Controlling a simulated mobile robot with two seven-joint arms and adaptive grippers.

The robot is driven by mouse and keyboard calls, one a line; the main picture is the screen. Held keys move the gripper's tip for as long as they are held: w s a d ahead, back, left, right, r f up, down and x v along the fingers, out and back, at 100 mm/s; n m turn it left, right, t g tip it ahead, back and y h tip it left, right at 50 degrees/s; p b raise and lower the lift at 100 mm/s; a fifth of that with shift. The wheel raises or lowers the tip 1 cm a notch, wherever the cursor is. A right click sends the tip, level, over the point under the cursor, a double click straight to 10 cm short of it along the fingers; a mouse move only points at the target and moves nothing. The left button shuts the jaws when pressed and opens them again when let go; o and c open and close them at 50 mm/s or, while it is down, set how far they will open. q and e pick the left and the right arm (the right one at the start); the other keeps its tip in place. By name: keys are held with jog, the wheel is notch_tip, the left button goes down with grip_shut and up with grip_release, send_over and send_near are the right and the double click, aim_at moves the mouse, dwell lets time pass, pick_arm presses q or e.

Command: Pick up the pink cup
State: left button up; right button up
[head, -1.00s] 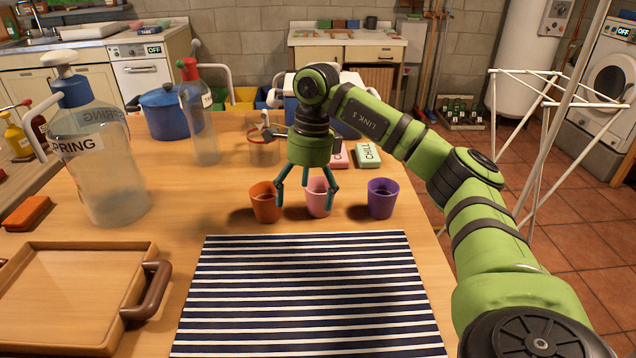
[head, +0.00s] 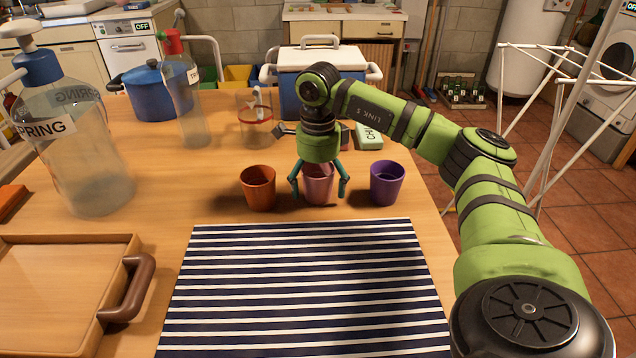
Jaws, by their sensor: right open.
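The pink cup (head: 318,185) stands upright on the wooden table, between an orange cup (head: 259,188) on its left and a purple cup (head: 387,184) on its right. My right gripper (head: 319,190) points down over the pink cup. Its teal fingers are open, one on each side of the cup, with a small gap showing at the sides. The gripper's palm hides the back of the cup's rim. My left gripper is not in view.
A striped mat (head: 308,290) lies in front of the cups. A wooden tray (head: 60,247) is at the front left. A large bottle (head: 90,165), a blue pot (head: 150,98), a glass jar (head: 254,125) and a cooler (head: 290,95) stand farther back.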

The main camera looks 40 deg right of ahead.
jog(key=shift+c, duration=0.4)
jog(key=c, duration=1)
jog(key=shift+r, duration=0.15)
